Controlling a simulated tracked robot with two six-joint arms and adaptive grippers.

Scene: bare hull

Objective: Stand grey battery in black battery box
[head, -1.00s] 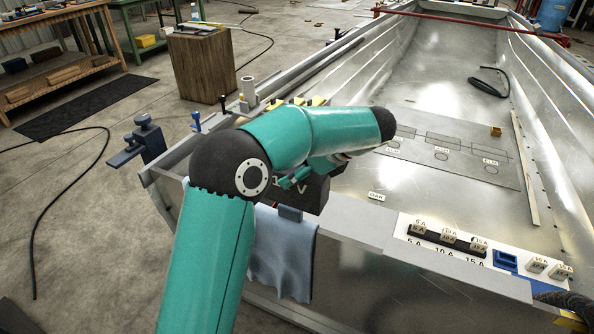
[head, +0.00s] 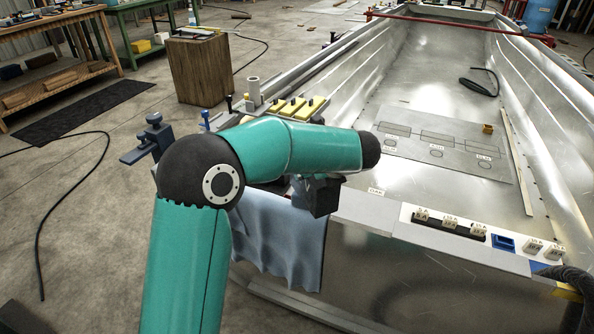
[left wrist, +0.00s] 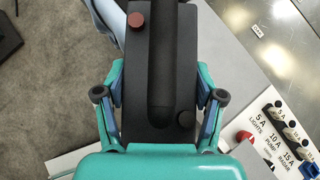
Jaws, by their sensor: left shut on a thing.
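The dark battery (left wrist: 135,60) fills the middle of the left wrist view, with a long black handle, a red terminal cap at upper left and a black cap at lower right. My left gripper (left wrist: 157,97) is shut on it, one finger along each side. In the head view the battery (head: 318,197) shows as a dark block under the end of my left arm, at the hull's near edge; that arm hides the gripper's fingers there. I cannot make out the black battery box; the arm and battery cover part of that area. My right gripper is not in view.
A blue cloth (head: 285,245) hangs over the near edge. A fuse strip (head: 450,226) and a blue holder (head: 503,243) sit on the ledge to the right. Yellow blocks (head: 292,106) and a blue clamp (head: 150,138) lie beyond the arm. The hull floor is mostly clear.

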